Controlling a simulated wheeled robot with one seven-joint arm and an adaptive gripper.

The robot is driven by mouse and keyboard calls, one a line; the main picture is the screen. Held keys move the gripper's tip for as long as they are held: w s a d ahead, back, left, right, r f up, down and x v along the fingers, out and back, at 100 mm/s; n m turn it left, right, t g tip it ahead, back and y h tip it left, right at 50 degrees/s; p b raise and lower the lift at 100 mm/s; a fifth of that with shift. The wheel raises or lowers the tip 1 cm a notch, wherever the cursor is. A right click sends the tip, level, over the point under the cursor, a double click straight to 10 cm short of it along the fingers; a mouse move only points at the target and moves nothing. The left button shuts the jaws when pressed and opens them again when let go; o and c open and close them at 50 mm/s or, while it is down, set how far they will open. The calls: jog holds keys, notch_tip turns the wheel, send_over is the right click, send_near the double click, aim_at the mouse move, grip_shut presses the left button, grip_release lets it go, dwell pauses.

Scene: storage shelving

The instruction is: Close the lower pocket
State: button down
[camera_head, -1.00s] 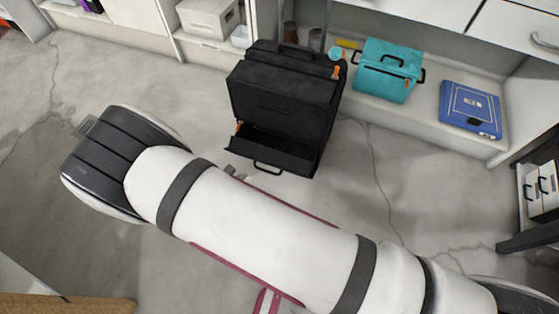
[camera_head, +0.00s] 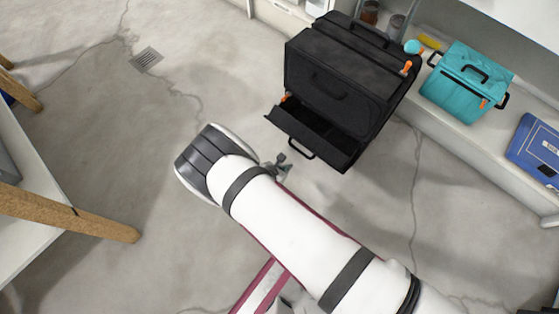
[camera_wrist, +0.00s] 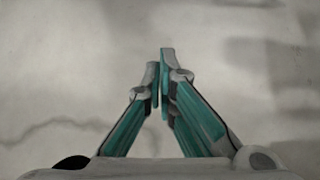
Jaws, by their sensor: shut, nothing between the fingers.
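A black case (camera_head: 343,70) stands on the floor in the head view, in front of the shelving. Its lower pocket (camera_head: 316,133) hangs open like a tilted-out drawer, with a dark handle (camera_head: 301,149) on its front. In the wrist view my gripper (camera_wrist: 163,68) has its teal-sided fingers together over bare floor, with nothing between them. In the head view the gripper (camera_head: 279,162) partly shows past my arm, in front of the pocket and apart from it. The case is not in the wrist view.
A teal box (camera_head: 468,84) and a blue case (camera_head: 541,147) sit on the low shelf (camera_head: 440,124) at right. A yellow item (camera_head: 430,41) lies behind. A wooden-legged table (camera_head: 70,212) is at the left. The floor (camera_head: 150,130) left of the case is clear.

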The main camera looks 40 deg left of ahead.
jog(key=w, duration=0.2)
jog(key=w+r+b, duration=0.1)
jog(key=shift+w+r, duration=0.2)
jog(key=shift+w, duration=0.2)
jog(key=shift+r, duration=0.15)
jog(key=shift+w+r+g+p, duration=0.25)
jog(key=shift+r+g+p, duration=0.15)
jog(key=shift+p, duration=0.4)
